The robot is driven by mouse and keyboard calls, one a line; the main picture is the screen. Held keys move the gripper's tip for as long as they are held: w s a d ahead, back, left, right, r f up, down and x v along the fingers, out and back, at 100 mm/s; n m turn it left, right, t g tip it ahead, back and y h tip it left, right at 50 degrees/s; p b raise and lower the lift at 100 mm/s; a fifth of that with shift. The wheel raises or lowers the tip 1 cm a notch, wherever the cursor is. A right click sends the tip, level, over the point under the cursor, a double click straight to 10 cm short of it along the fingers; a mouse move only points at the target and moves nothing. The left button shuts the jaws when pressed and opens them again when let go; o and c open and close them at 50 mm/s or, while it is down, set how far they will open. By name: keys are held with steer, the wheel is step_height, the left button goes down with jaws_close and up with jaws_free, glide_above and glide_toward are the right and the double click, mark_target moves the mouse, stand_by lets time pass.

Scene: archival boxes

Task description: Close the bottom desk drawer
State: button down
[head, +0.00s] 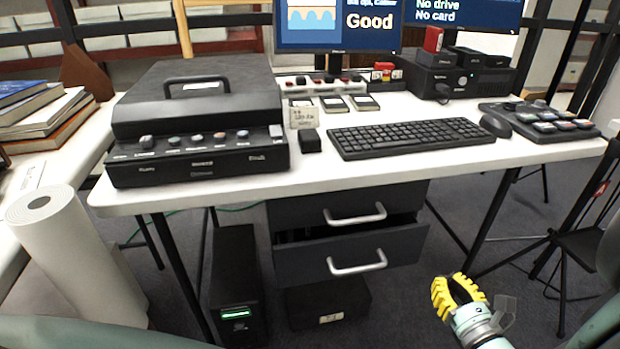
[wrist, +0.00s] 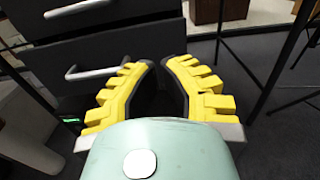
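The bottom desk drawer (head: 400,246) is dark grey with a silver bar handle (head: 357,263). It sticks out from the drawer unit under the white desk, and a dark gap shows above its front. The upper drawer (head: 300,211) has a similar handle and sits further back. In the wrist view the bottom drawer's front (wrist: 150,47) is at upper left, with its handle (wrist: 92,73). My gripper (head: 455,287) has yellow padded fingers and is right of and below the drawer front, apart from it. In the wrist view its fingertips (wrist: 161,62) have a narrow gap between them, with nothing held.
A black computer tower (head: 236,285) stands left of the drawer unit, and a dark box (head: 330,303) lies beneath the drawer. The white desk (head: 240,190) bears a keyboard and a scanner-like device. A desk leg and a tripod (head: 565,250) stand to the right.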

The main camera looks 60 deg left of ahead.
mark_target(410, 231)
steer(key=b+x, duration=0.1)
steer(key=x, duration=0.3)
steer(key=b+x, duration=0.1)
steer(key=x, duration=0.3)
steer(key=b+x, duration=0.1)
steer(key=x, duration=0.3)
steer(key=shift+s+a+f+b, duration=0.15)
steer(key=shift+s+a+b, duration=0.15)
steer(key=shift+a+b, duration=0.05)
steer(key=shift+w+a, duration=0.2)
steer(key=shift+a, duration=0.25)
steer(key=shift+w+a+b, duration=0.35)
steer(key=shift+a+b, duration=0.05)
steer(key=shift+a, duration=0.15)
steer(key=shift+x, duration=0.75)
steer(key=shift+s+d, duration=0.1)
